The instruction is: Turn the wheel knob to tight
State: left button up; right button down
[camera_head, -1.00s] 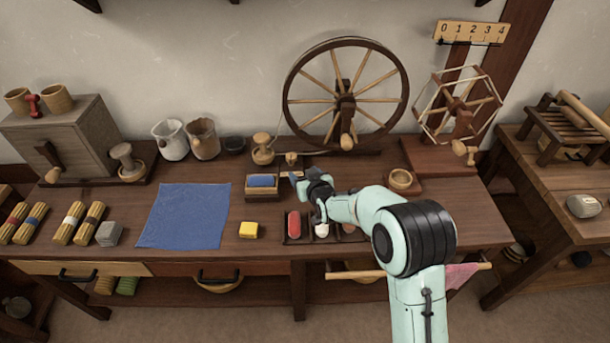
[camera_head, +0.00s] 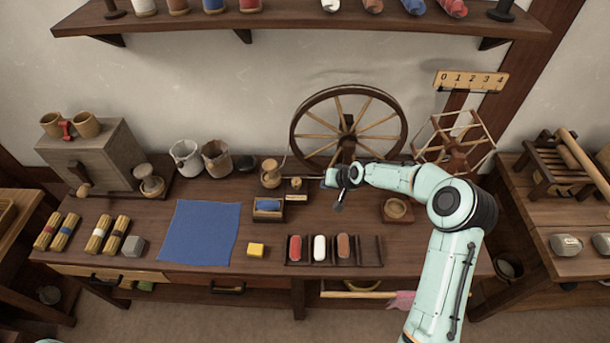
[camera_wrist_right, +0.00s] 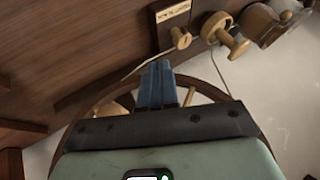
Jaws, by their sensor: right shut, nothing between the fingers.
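The wheel knob (camera_head: 296,183) is a small wooden knob by a labelled plate, in front and left of the spinning wheel (camera_head: 347,122). My left gripper is not in view.
A wooden mushroom-shaped piece (camera_head: 270,172) stands left of the knob. A small box with blue inside (camera_head: 268,215) lies in front. A tray (camera_head: 370,252) holds red, white and brown pieces. A blue cloth (camera_head: 200,232) lies left.

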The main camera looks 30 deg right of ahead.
aim_at(296, 185)
jog(key=p+x, duration=0.1)
jog(key=x, duration=0.8)
jog(key=shift+w+a+f, duration=0.15)
jog(key=shift+f, duration=0.2)
jog(key=shift+w+a+r+p, duration=0.1)
jog(key=shift+w+a+p, duration=0.4)
jog(key=shift+w+a, duration=0.75)
jog(key=shift+a, duration=0.25)
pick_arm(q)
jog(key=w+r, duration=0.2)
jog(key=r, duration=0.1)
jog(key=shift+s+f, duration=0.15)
